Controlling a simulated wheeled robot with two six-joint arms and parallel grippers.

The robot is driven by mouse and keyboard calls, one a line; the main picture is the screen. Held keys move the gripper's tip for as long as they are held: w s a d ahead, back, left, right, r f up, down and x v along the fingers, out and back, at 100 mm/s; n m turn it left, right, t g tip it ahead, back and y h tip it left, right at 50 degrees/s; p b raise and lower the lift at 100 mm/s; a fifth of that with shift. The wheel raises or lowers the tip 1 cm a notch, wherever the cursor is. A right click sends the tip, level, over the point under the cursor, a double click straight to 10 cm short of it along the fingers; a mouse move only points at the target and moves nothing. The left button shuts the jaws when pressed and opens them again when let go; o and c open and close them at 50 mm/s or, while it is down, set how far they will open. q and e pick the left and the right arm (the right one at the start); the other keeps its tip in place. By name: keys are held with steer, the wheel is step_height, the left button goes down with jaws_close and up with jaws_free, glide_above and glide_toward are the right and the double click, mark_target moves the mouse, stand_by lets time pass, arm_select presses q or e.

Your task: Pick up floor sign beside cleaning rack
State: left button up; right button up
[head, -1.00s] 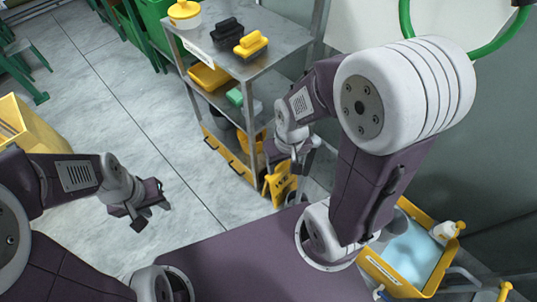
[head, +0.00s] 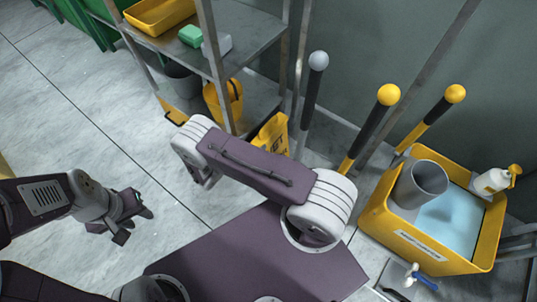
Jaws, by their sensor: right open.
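The yellow floor sign (head: 273,131), with dark lettering, stands on the floor beside the metal cleaning rack (head: 256,46) in the head view. My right arm crosses in front of it and hides its lower part. My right gripper (head: 206,181) is mostly hidden under its own arm, to the left of the sign and apart from it in the picture; it is open. My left gripper (head: 135,226) hangs over the bare floor at the left, its fingers apart and empty, far from the sign.
A yellow bucket (head: 425,247) with blue liquid and a grey cylinder (head: 421,183) stands at the right. Several upright poles, one with a grey knob (head: 318,61), stand between sign and bucket. A yellow tray (head: 160,15) sits on a shelf. Floor at left is clear.

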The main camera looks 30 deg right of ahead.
mark_target(260, 138)
steer(key=b+x, duration=0.1)
steer(key=x, duration=0.2)
steer(key=shift+s+f, duration=0.15)
steer(key=shift+d, duration=0.25)
steer(key=b+x, duration=0.2)
steer(key=x, duration=0.2)
steer(key=shift+w+f+b, duration=0.15)
steer(key=shift+w+b, duration=0.1)
steer(key=shift+b, duration=0.1)
steer(key=shift+w+d, duration=0.2)
steer(key=shift+d, duration=0.2)
jaws_close()
